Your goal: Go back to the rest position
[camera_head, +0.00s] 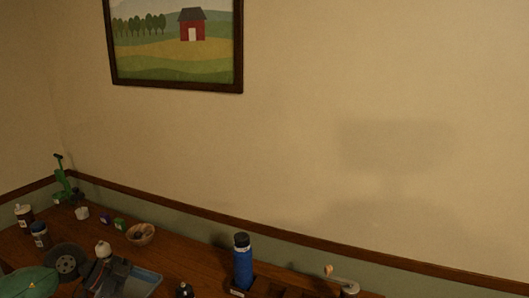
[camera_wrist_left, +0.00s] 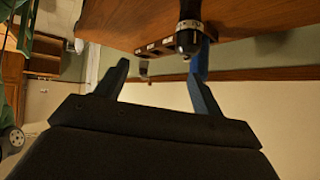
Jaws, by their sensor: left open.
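My left gripper (camera_wrist_left: 157,72) shows in the left wrist view with its two blue-grey fingers spread apart. Nothing is seen held between them. A dark bottle (camera_wrist_left: 187,35) and the wooden counter (camera_wrist_left: 120,22) appear beyond the fingertips, in a tilted, upside-down-looking view. A blue shape (camera_wrist_left: 200,62) shows behind the finger on the right of the picture. In the head view I cannot clearly make out either gripper. My right gripper is in neither view.
In the head view, a blue bottle (camera_head: 242,264) stands on the counter (camera_head: 190,252). A wooden bowl (camera_head: 141,235), a blue tray (camera_head: 143,284), a dark round disc (camera_head: 66,262) and several small items crowd the left. The wall (camera_head: 300,130) behind carries a framed picture (camera_head: 177,45).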

